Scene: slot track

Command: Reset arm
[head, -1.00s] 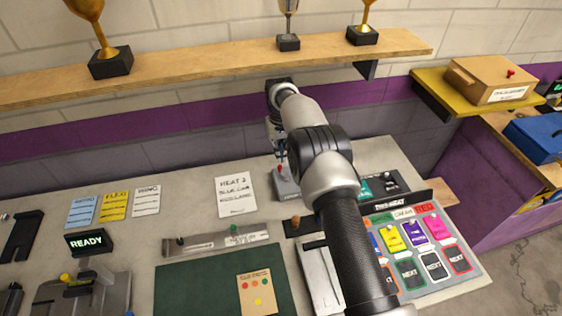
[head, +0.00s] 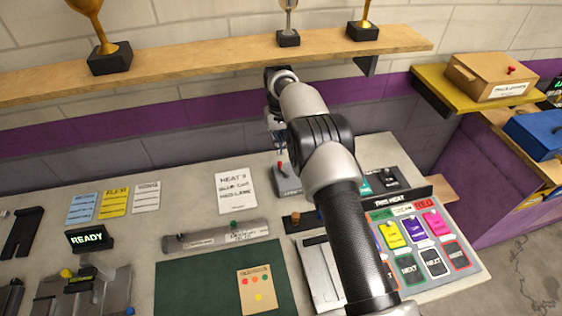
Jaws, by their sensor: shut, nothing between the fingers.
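My arm reaches up from the bottom right of the head view and bends over the grey bench (head: 200,160). My gripper (head: 280,148) hangs down from the wrist, above the bench near its back edge. It is small and partly hidden behind my arm. It is shut and holds nothing. A small grey box with a red-tipped lever (head: 286,178) stands on the bench just below it in the picture; I cannot tell how far apart they are.
A wooden shelf (head: 200,61) with trophies runs behind my wrist. A lit READY sign (head: 88,239), a white note (head: 236,191), a green mat (head: 200,285) and a panel of coloured cards (head: 440,235) are on the bench. A yellow shelf (head: 432,88) carries a wooden box (head: 490,75).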

